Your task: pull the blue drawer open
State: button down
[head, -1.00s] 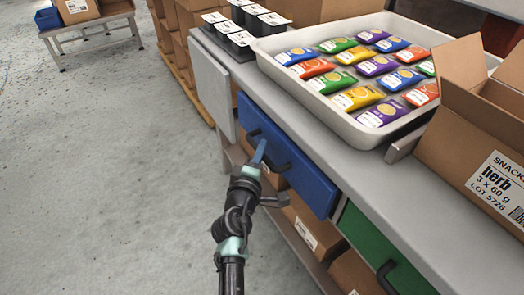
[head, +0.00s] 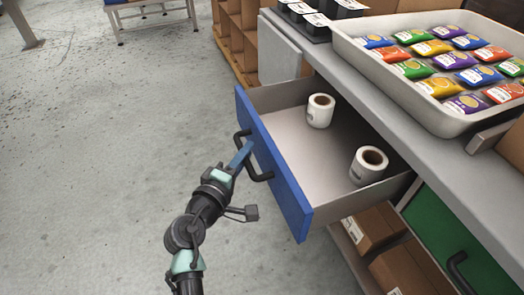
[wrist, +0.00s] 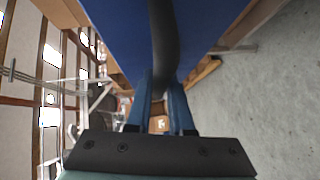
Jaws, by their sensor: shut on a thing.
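The blue drawer (head: 284,190) is pulled well out from under the grey bench, and its grey inside shows. Two white label rolls stand in it, one at the back left (head: 320,111) and one at the right (head: 368,166). My gripper (head: 246,150) is shut on the drawer's black handle (head: 262,177), at the front of the drawer. In the wrist view my blue fingers (wrist: 161,105) sit on either side of the dark handle bar (wrist: 163,45), with the blue front (wrist: 115,30) behind it. The fingertips' exact contact is partly hidden.
A white tray (head: 440,118) of colourful snack packets stands on the bench top (head: 400,120). A closed green drawer (head: 450,235) with a black handle is at the lower right. Cardboard boxes (head: 375,228) sit on the shelf below.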

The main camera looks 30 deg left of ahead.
jog(key=shift+s+a, duration=0.35)
jog(key=shift+s, duration=0.15)
jog(key=c, duration=0.8)
grip_release()
jog(key=s, duration=0.4)
jog(key=s+d+r+p, duration=0.1)
jog(key=s, duration=0.7)
jog(key=shift+s+d+r+p, duration=0.3)
jog(key=shift+s+d+r, duration=0.05)
jog(key=shift+r, duration=0.05)
